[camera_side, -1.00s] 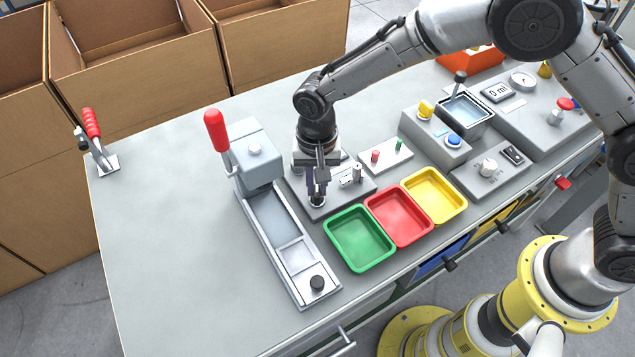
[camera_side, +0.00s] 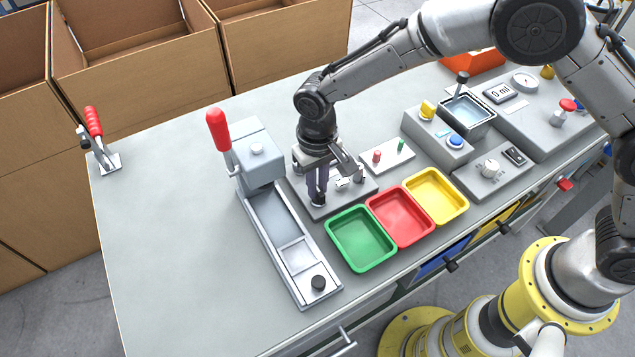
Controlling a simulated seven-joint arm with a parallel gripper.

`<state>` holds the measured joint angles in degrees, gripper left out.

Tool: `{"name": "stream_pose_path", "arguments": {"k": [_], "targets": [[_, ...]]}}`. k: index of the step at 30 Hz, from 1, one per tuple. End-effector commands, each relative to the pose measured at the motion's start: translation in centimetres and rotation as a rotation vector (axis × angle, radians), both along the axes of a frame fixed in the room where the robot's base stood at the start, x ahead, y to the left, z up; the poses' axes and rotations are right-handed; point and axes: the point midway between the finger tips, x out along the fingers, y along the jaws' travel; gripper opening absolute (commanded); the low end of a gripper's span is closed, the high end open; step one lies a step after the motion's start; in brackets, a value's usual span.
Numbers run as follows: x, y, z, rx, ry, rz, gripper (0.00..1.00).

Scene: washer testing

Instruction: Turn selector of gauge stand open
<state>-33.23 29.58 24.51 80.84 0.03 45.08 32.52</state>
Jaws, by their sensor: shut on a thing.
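The gauge stand (camera_side: 357,194) is a flat grey plate with small metal fittings, standing in the middle of the bench. My gripper (camera_side: 318,198) points straight down over the front left part of this plate. Its fingers are shut on a small dark knob, which I take to be the selector (camera_side: 318,204). The fingers hide most of the knob, so its exact setting cannot be read. Small metallic fittings (camera_side: 345,183) on the plate show just right of the fingers.
A grey press with a red lever (camera_side: 218,130) stands close to the left. Green (camera_side: 361,266), red (camera_side: 427,238) and yellow (camera_side: 462,209) trays lie in front and to the right. A plate with red and green pegs (camera_side: 394,163) is behind right.

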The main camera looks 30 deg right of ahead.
Motion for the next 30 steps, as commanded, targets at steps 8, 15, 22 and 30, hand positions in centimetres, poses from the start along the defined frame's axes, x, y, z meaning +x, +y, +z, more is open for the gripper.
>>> {"name": "stream_pose_path", "arguments": {"k": [8,15,22,30], "targets": [[0.0,0.1,0.2,0.001,-0.002,0.006,0.00],[0.0,0.0,0.1,0.000,-0.001,0.005,0.46],[0.0,0.0,0.1,0.000,-0.001,0.004,0.46],[0.1,0.1,2.1,0.002,-0.004,0.003,0.46]]}}
